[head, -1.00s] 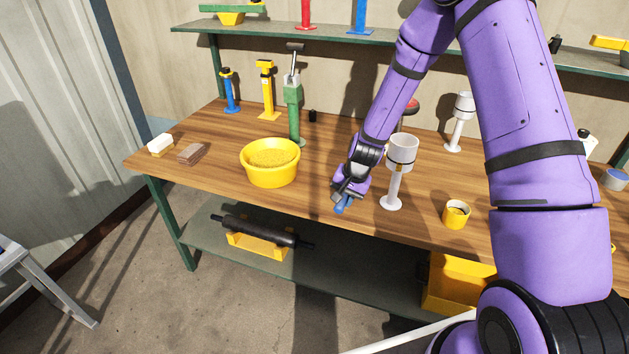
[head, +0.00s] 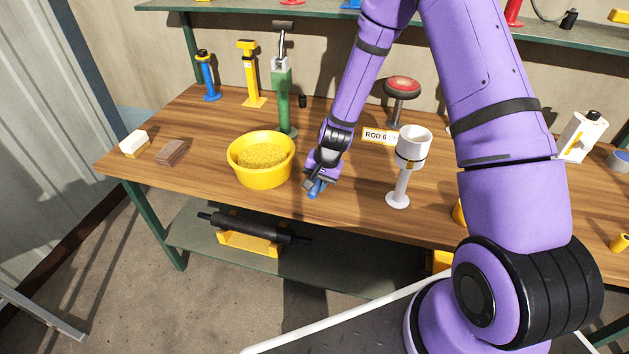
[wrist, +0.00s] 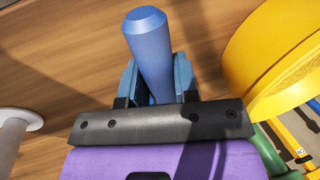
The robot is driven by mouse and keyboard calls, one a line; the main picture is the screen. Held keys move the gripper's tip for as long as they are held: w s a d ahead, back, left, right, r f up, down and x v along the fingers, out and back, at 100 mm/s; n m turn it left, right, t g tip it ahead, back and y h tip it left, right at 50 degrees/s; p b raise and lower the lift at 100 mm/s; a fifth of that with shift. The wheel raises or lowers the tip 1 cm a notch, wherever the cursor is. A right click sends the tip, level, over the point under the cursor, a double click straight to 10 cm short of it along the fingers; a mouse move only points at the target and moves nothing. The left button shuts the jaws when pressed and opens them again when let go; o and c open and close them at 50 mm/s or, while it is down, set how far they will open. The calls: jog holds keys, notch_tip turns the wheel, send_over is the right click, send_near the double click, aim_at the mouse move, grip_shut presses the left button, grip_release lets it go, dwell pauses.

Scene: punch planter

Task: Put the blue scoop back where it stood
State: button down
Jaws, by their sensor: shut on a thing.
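My gripper (head: 314,184) is shut on the blue scoop (head: 317,188), just right of the yellow tub and above the front part of the bench. In the wrist view the scoop (wrist: 153,50) shows as a blue rod between the blue fingers (wrist: 156,80); its other end is hidden. The yellow tub (head: 260,172) holds yellow grains and stands at the bench's left-centre. Its side also shows in the wrist view (wrist: 262,62). A white cup on a stem (head: 411,150) stands to the right of my gripper.
The wooden bench (head: 215,120) has a green lever press (head: 281,95) behind the tub. A red-topped stand (head: 402,88) and a "ROD 6" label (head: 378,137) are behind the white stand. A brown block (head: 171,152) and a white block (head: 134,143) lie at left.

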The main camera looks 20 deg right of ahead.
jog(key=shift+s+f, duration=0.15)
jog(key=shift+f, duration=0.65)
jog(key=c, duration=0.9)
grip_release()
jog(key=shift+o, duration=0.2)
jog(key=shift+f, duration=0.1)
